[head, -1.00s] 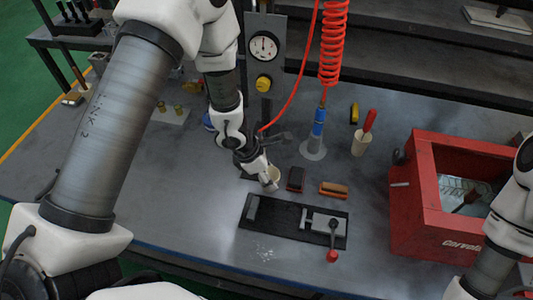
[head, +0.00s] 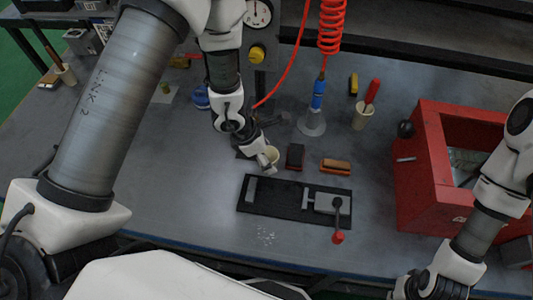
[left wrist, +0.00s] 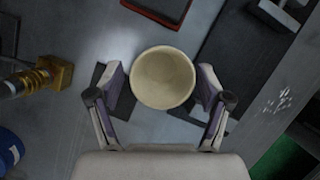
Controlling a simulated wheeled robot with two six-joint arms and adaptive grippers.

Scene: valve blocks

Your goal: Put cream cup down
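The cream cup (left wrist: 163,78) is between the two fingers of my left gripper (left wrist: 163,88) in the left wrist view, and I look down into its open, empty-looking inside. A finger lies close against each side of the cup, and the grip looks shut on it. In the head view the cup (head: 272,154) shows small beside my left gripper (head: 266,160), behind the black tray (head: 265,207). The fingers partly cover it there. I cannot tell whether its base touches the table.
A dark block (head: 295,156) and an orange-brown brush (head: 335,166) lie right of the cup. The black tray carries a valve piece with a red-knobbed lever (head: 338,237). A red box (head: 420,190) stands at the right. Bare table lies left of the tray.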

